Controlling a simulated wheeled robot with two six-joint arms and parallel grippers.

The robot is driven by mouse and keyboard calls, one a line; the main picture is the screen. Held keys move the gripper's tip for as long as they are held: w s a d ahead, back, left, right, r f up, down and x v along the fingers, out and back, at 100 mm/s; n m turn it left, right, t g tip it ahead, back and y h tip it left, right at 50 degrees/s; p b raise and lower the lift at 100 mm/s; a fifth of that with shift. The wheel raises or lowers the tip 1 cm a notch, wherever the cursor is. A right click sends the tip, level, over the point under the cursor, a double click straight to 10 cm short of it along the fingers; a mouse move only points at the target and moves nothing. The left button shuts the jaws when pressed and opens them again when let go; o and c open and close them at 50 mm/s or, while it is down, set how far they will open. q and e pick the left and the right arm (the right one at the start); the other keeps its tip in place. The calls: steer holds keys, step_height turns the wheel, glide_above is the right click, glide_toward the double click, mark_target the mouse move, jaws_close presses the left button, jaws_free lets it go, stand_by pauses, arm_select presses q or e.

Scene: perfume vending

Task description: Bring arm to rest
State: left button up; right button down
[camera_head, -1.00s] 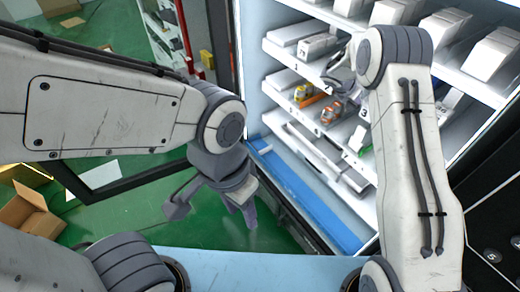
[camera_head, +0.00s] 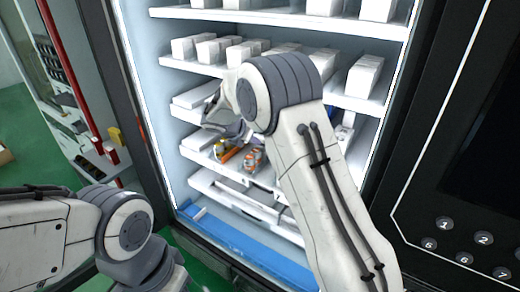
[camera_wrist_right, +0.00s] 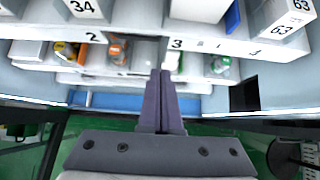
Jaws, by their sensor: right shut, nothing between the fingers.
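My right arm reaches from the lower right into the open vending cabinet in the head view. Its gripper (camera_head: 222,122) is partly hidden behind my own arm link, near the lower shelves. In the right wrist view the right gripper's fingers (camera_wrist_right: 161,80) are pressed together with nothing between them, in front of the shelf edge with labels 2 and 3. My left arm is at the lower left of the head view, outside the cabinet. Its wrist points down and the fingertips are cut off by the bottom edge.
An orange-and-white bottle (camera_head: 253,158) and a yellow item (camera_head: 222,150) stand on a lower shelf. White boxes (camera_head: 364,76) fill the shelves above. A blue strip (camera_head: 245,255) lines the cabinet's bottom. A black keypad panel (camera_head: 481,238) is at the right.

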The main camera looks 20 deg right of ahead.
steer(key=s+a+r+m+g+y+b, duration=0.1)
steer(key=s+a+m+y, duration=0.1)
steer(key=s+a+m, duration=0.5)
steer(key=s+a+g+y+b, duration=0.15)
steer(key=s+a, duration=0.25)
steer(key=s, duration=0.7)
steer(key=s+a+f+m+g+y+b, duration=0.1)
steer(key=s+m, duration=0.4)
steer(key=s, duration=0.7)
steer(key=s+a+f+m+g+y, duration=0.2)
steer(key=s+m, duration=0.4)
steer(key=s, duration=0.6)
steer(key=a+y, duration=0.1)
steer(key=a, duration=0.1)
steer(key=shift+s+a+f+b, duration=0.3)
steer(key=shift+s+f+b, duration=0.05)
steer(key=shift+f, duration=0.05)
steer(key=shift+y, duration=0.25)
